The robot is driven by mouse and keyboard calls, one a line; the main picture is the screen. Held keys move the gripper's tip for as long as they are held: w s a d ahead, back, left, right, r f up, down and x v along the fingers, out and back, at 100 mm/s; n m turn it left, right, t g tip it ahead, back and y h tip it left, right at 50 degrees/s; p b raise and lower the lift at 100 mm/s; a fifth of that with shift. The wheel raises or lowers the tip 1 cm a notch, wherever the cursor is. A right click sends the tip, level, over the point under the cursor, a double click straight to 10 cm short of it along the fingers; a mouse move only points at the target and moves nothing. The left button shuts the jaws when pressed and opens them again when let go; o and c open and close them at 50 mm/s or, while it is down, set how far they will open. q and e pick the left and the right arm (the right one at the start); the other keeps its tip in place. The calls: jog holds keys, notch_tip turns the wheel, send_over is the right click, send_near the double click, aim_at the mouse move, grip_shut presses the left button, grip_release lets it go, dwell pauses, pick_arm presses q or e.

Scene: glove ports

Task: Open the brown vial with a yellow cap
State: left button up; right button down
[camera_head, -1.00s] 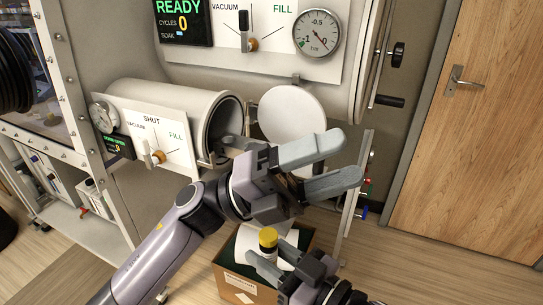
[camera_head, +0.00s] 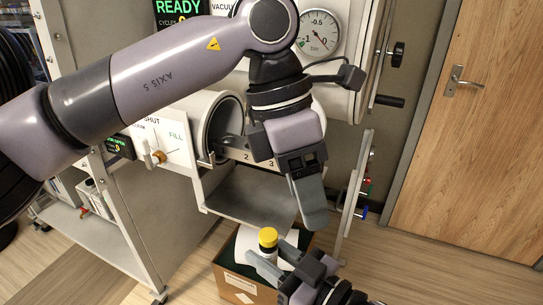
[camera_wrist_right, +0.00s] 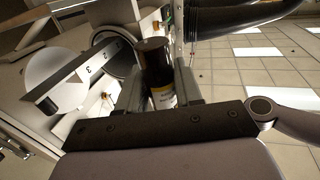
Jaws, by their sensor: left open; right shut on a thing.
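The brown vial (camera_head: 269,252) with its yellow cap (camera_head: 268,236) stands roughly upright in my right gripper (camera_head: 272,265), which is shut on it, low in the head view. In the right wrist view the vial (camera_wrist_right: 160,78) sits between the two fingers, its label partly showing and its cap in shadow. My left gripper (camera_head: 310,205) is open and empty, fingers pointing down. In the head view it appears above and to the right of the vial, apart from it. One left finger largely hides the other.
An open cardboard box (camera_head: 238,288) with papers stands on the floor below the vial. Behind my left arm are the glove-box port cylinder (camera_head: 216,125), a grey shelf (camera_head: 250,195) and a pressure gauge (camera_head: 319,33). A wooden door (camera_head: 470,140) is at right.

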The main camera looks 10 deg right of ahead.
aim_at(271, 233)
pick_arm(q)
jog(key=w+a+r+t+y, duration=0.3)
jog(key=a, duration=0.1)
jog(key=shift+n, duration=0.3)
jog(key=f, duration=1.2)
jog(key=shift+w+d, duration=0.1)
jog(key=shift+d, duration=0.1)
grip_shut()
jog(key=shift+r, duration=0.1)
jog(key=shift+r, duration=1)
